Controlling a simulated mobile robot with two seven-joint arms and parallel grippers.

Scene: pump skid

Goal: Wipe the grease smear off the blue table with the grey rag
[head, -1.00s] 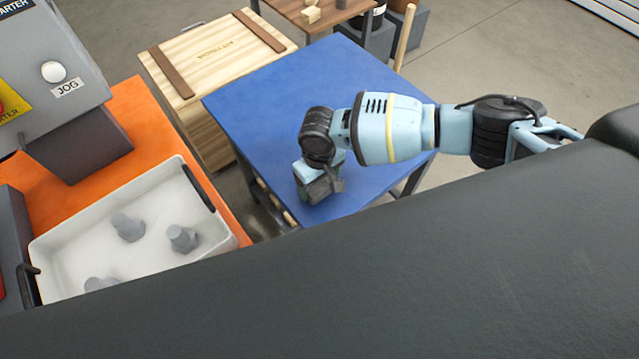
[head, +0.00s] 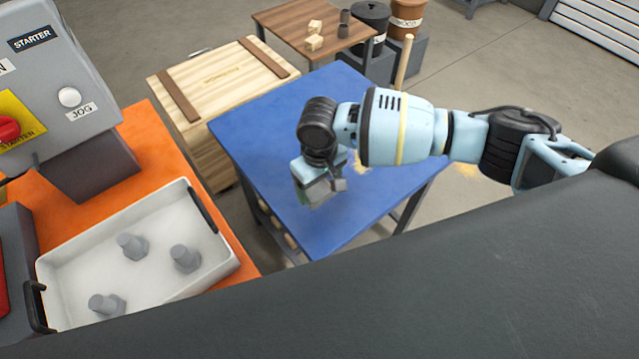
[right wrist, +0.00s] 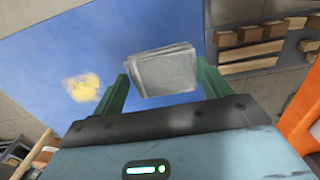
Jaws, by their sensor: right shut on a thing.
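The blue table (head: 270,122) stands in the middle of the head view. My right gripper (head: 318,188) is over its near part, pointing down. In the right wrist view, its green fingers (right wrist: 162,78) are shut on the grey rag (right wrist: 165,70), a folded square pad. Whether the rag touches the table is not clear. The yellow grease smear (right wrist: 82,87) lies on the blue top, left of the rag and apart from it. In the head view the smear (head: 361,166) shows just right of the gripper, partly hidden by my arm. My left gripper is not in view.
A wooden crate (head: 222,72) stands left of the table. A white tray (head: 75,285) with grey bolts sits on an orange bench (head: 155,135) beside a starter box (head: 75,60). A brown table (head: 290,18) stands behind. My dark body covers the lower right.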

